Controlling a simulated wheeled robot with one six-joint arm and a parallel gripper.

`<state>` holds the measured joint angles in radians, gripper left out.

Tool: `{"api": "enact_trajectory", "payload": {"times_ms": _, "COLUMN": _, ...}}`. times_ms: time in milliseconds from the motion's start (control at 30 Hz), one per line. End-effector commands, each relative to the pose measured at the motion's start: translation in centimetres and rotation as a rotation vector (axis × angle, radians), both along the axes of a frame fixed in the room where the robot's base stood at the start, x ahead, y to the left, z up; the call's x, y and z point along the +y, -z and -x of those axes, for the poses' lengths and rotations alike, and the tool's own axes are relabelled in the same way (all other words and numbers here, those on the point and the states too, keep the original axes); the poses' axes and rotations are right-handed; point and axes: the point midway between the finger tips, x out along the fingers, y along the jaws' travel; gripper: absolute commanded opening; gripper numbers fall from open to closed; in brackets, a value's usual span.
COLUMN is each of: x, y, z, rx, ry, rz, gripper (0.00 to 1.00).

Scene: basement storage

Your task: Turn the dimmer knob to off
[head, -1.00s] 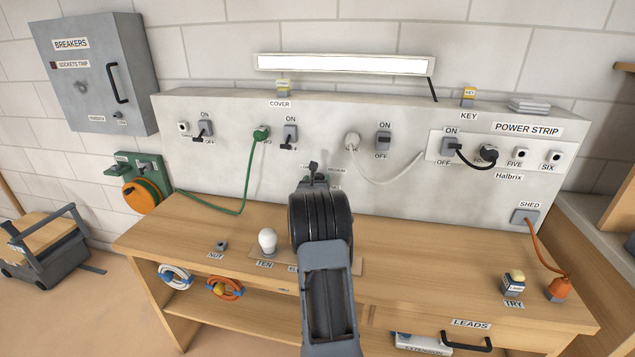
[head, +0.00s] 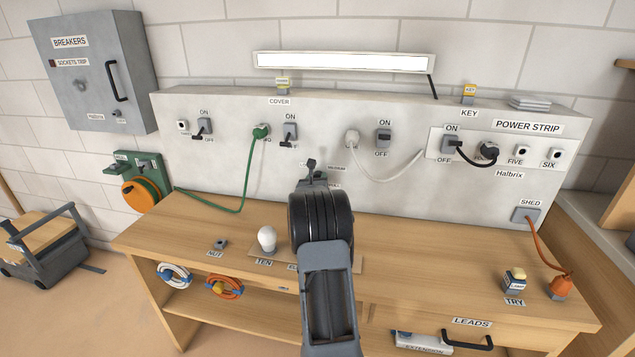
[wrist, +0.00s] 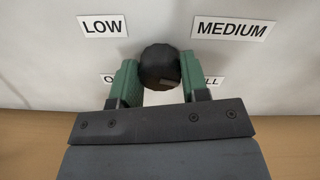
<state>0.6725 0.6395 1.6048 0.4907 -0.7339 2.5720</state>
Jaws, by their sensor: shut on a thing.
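The dimmer knob (wrist: 160,67) is round and dark and stands out from the pale wall panel. In the wrist view, my gripper (wrist: 158,82) has a green finger on each side of it and is shut on it. The LOW label (wrist: 102,26) is above left of the knob and the MEDIUM label (wrist: 233,28) above right. Two lower labels are partly hidden behind the fingers; the right one ends in "LL". I cannot tell which setting the knob points to. In the head view, my arm hides most of the knob area.
A white bulb (head: 267,239) stands on the bench left of my arm. A green cord (head: 243,190) and a white cord (head: 388,181) hang from the panel on either side.

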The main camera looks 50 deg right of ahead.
Motion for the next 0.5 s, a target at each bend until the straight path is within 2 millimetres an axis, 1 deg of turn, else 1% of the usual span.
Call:
{"api": "enact_trajectory", "payload": {"times_ms": 100, "x": 0.11, "y": 0.48, "z": -0.11, "rx": 0.059, "ry": -0.003, "rz": 0.039, "gripper": 0.18}}
{"api": "enact_trajectory", "payload": {"times_ms": 500, "x": 0.18, "y": 0.42, "z": -0.20, "rx": 0.367, "ry": -0.004, "rz": 0.231, "gripper": 0.18}}
